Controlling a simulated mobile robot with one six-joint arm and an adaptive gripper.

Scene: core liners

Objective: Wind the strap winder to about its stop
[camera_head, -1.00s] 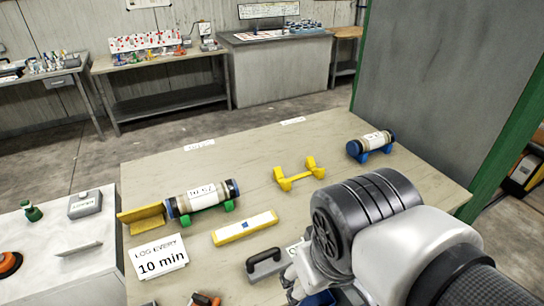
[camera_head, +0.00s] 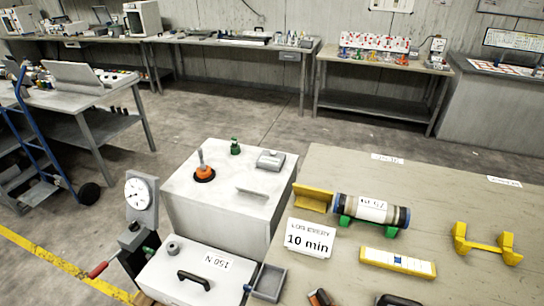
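A grey post with a round white dial gauge (camera_head: 138,194) stands at the lower left. Below it is a dark mechanism with a red-handled lever (camera_head: 100,268), which looks like the strap winder. The lever points out to the left. Whether a strap is wound on it is too small to tell. Beside it is a light box with a black handle and a "150 N" label (camera_head: 218,261). My gripper is not in view.
A grey cabinet (camera_head: 228,215) holds an orange-based knob (camera_head: 204,172) and a green piece. The bench (camera_head: 420,185) at right carries a labelled core liner (camera_head: 372,210), a yellow cradle (camera_head: 486,243) and a "10 min" sign (camera_head: 308,238). Open floor lies left, with a yellow line.

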